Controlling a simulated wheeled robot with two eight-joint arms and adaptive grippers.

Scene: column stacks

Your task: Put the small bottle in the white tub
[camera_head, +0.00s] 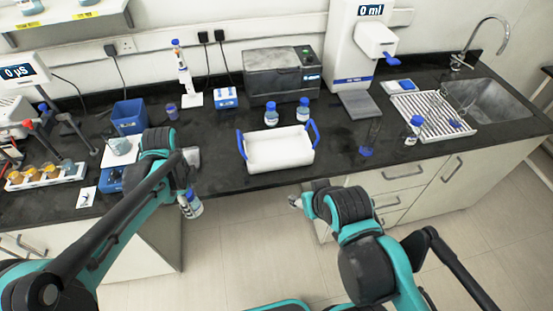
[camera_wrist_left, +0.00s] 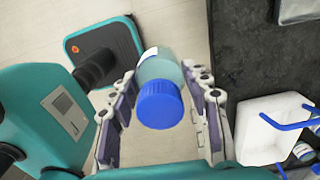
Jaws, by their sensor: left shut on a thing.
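The small bottle (camera_head: 193,208) is clear with a blue cap and hangs tilted in front of the counter edge. My left gripper (camera_head: 187,192) is shut on it. In the left wrist view the bottle (camera_wrist_left: 160,92) sits between the two fingers, its blue cap facing the camera. The white tub (camera_head: 278,154) has blue handles and stands on the counter near the front edge, to the right of my left gripper. It also shows in the left wrist view (camera_wrist_left: 258,135). My right gripper (camera_head: 296,202) is in front of the counter, below the tub; its fingers are too small to read.
Two blue-capped bottles (camera_head: 271,115) (camera_head: 302,109) stand right behind the tub. A grey box device (camera_head: 280,75) and a white dispenser (camera_head: 352,55) are further back. A glass cylinder (camera_head: 371,135) stands to the right.

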